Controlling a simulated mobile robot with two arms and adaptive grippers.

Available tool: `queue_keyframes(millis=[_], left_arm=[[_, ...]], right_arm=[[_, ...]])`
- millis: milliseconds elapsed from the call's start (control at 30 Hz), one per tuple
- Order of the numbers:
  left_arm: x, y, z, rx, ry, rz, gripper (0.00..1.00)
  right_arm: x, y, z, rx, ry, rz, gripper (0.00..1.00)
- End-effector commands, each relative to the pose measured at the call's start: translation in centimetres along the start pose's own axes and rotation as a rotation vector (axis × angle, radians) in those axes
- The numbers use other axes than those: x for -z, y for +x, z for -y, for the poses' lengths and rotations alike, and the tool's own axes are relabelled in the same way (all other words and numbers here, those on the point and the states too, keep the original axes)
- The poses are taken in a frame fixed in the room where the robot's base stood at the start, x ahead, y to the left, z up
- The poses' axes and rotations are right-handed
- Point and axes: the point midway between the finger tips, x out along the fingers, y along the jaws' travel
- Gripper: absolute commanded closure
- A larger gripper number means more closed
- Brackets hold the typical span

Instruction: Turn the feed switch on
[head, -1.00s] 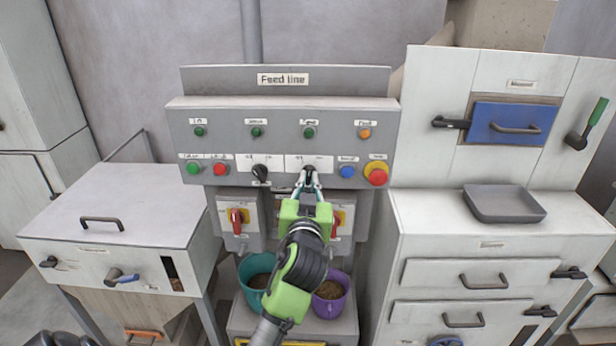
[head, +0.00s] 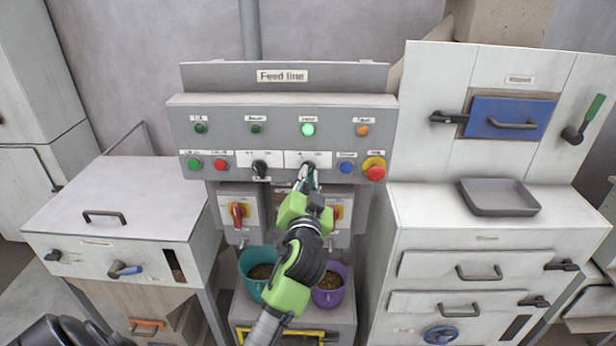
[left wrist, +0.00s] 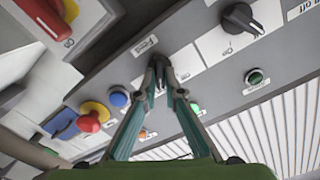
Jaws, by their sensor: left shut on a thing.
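The feed switch (head: 308,167) is a black rotary knob on a white plate at the middle of the grey Feed line panel (head: 225,112). My left gripper (head: 307,180) reaches up to it from below and is shut on the knob, turned slightly to the right in the head view. In the left wrist view, the fingertips (left wrist: 160,72) close around the dark knob (left wrist: 159,60), beside a label reading Feed. The fingers hide part of the knob. The lamp (head: 308,129) above the switch glows bright green.
A similar black knob (head: 260,168) sits to the left. A blue button (head: 346,168) and a red emergency button on yellow (head: 375,171) sit to the right. Red-handled switches (head: 238,212) and teal (head: 252,284) and purple (head: 328,295) buckets are below.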

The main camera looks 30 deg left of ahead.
Motion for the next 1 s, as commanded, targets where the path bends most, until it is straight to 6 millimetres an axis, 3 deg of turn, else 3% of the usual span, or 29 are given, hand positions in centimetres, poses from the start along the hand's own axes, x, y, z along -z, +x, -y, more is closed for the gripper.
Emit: queue_keyframes(millis=[233,300,333,667,867,1000], left_arm=[[0.3,0.1,0.3,0.006,0.004,-0.007,1.00],[0.3,0.1,0.3,0.006,0.003,-0.007,0.76],[0.3,0.1,0.3,0.005,0.003,-0.007,0.74],[0.1,-0.1,0.1,0.002,0.001,-0.002,0.74],[0.0,-2.3,-0.1,-0.001,-0.002,0.000,0.74],[-0.1,-5.4,0.0,-0.001,-0.003,0.001,0.74]], right_arm=[[0.0,0.0,0.0,0.000,0.000,0.000,0.25],[0.0,0.0,0.0,0.000,0.000,0.000,0.25],[0.0,0.0,0.0,0.000,0.000,0.000,0.25],[-0.1,0.0,0.1,0.002,0.000,0.000,0.25],[0.0,0.0,0.2,0.002,0.000,0.000,0.25],[0.0,0.0,0.2,0.002,0.000,0.000,0.25]])
